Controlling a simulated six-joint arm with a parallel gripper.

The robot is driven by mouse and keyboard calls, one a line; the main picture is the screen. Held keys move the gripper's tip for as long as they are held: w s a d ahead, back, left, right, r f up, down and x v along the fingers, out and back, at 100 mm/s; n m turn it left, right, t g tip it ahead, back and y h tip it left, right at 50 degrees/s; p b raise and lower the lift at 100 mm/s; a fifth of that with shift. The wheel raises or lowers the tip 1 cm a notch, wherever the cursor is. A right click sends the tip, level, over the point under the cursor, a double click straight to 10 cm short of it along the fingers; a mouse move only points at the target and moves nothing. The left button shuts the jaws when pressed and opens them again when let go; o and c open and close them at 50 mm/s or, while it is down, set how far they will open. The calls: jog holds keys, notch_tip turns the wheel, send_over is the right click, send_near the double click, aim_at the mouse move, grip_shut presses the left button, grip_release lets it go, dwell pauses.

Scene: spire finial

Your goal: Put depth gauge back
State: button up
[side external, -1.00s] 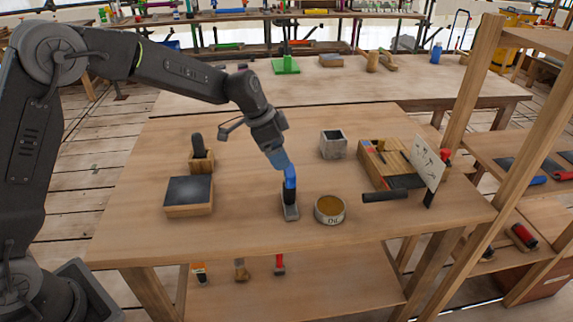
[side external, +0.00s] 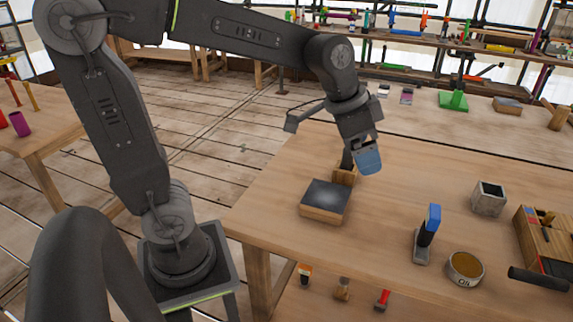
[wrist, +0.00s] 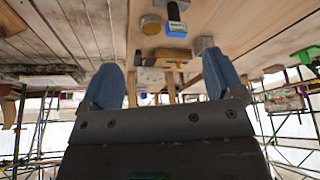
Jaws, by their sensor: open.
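My gripper (side external: 368,160) is open and empty, above the bench and left of that tool. In the wrist view its two blue fingers stand wide apart with nothing between them (wrist: 165,88). A small wooden holder with a dark handle in it (side external: 345,174) is partly hidden behind my gripper.
A dark-topped wooden block (side external: 326,198) lies left of the blue tool. A round tin (side external: 465,268), a grey hollow block (side external: 489,198) and a wooden tool tray (side external: 535,232) stand to the right. A black cylinder (side external: 538,278) lies by the tray. The bench's middle is clear.

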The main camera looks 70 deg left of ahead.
jog(key=s+a+f+n+t+y, duration=0.1)
jog(key=s+n, duration=0.3)
jog(key=s, duration=0.9)
jog(key=shift+s+a+f, duration=0.3)
jog(key=shift+a+f, duration=0.1)
jog(key=shift+a, duration=0.1)
